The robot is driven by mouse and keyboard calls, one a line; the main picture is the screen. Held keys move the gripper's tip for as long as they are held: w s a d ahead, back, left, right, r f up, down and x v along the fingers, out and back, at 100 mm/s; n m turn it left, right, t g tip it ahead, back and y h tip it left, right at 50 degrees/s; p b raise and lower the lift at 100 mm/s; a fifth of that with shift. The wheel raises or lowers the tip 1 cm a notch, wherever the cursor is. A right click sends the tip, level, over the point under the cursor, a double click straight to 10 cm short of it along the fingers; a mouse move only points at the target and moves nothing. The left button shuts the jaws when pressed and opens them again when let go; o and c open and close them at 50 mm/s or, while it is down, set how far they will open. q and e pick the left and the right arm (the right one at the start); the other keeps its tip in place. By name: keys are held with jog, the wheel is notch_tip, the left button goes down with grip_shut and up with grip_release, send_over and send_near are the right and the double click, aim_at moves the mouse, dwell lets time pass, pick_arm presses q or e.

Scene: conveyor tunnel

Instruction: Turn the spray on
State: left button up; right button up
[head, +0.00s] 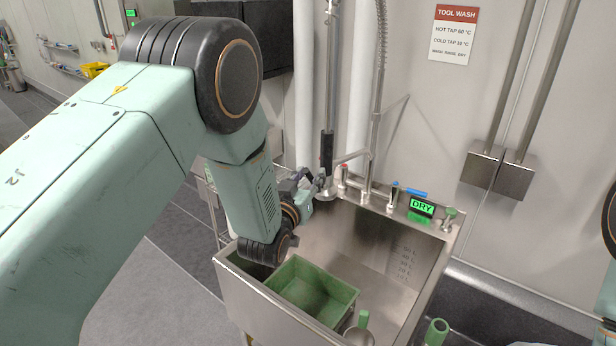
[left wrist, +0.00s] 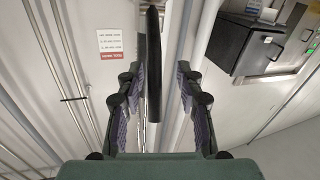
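The spray (head: 327,150) hangs upright at the sink's back left, with a black grip and a round metal head (head: 327,192) at its lower end. My left gripper (head: 312,184) is beside the spray, low near the head. In the left wrist view the two fingers (left wrist: 157,108) are spread wide. The black grip (left wrist: 153,65) stands between them, with a visible gap on each side. A green-lit display (head: 422,207) on the sink's back ledge reads "DRY". My right gripper is out of view.
The metal sink (head: 400,255) holds a green bin (head: 312,290). A "TOOL WASH" sign (head: 454,35) hangs on the wall.

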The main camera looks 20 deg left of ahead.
pick_arm(q)
jog(key=shift+s+d+r, duration=0.1)
jog(key=shift+d, duration=0.2)
jog(key=shift+c, duration=0.3)
jog(key=shift+d, duration=0.15)
jog(key=shift+c, duration=0.8)
jog(key=shift+a, duration=0.4)
grip_shut()
jog(key=shift+d, duration=0.15)
jog(key=shift+d, duration=0.15)
